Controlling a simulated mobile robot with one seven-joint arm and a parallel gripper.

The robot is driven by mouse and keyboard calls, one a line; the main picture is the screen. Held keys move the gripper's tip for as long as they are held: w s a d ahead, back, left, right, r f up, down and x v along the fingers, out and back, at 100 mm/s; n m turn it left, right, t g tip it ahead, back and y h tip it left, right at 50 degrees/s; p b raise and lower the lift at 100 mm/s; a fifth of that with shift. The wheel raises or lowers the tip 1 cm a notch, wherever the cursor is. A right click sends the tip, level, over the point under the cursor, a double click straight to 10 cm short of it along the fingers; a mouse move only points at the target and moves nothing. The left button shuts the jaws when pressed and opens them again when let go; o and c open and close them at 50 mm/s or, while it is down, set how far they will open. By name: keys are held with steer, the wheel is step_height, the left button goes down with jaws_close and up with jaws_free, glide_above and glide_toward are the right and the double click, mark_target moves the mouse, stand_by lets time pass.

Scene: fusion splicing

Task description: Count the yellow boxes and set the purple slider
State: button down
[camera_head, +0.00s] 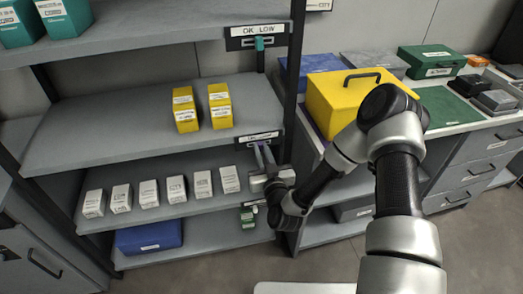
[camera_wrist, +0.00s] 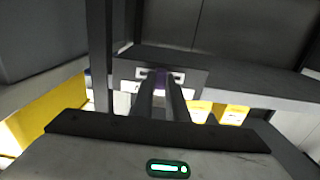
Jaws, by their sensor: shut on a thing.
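Two yellow boxes, one on the left (camera_head: 185,110) and one on the right (camera_head: 220,106), stand side by side on the middle shelf. They also show in the wrist view, one (camera_wrist: 199,111) beside the other (camera_wrist: 235,115). My gripper (camera_head: 263,157) is at the label plate (camera_head: 258,138) on the shelf's right end. Its fingers are shut on the purple slider (camera_wrist: 161,76), seen between the fingertips in the wrist view. The fingers hide most of the slider and part of the plate, so its exact setting cannot be read.
Several white boxes (camera_head: 175,189) stand on the shelf below, with a blue bin (camera_head: 150,237) under them. A teal slider (camera_head: 259,43) sits on the upper plate. A dark shelf post (camera_head: 292,75) and a yellow case (camera_head: 345,98) are close to my arm.

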steer(key=shift+w+d+b, duration=0.2)
steer(key=shift+d+b, duration=0.05)
steer(key=shift+d, duration=0.45)
steer(key=shift+w+d+b, duration=0.2)
steer(key=shift+d, duration=0.45)
steer(key=c, duration=1.7)
jaws_free()
steer(key=shift+s, duration=0.1)
steer(key=shift+v, duration=8.65)
steer(key=shift+r, duration=0.15)
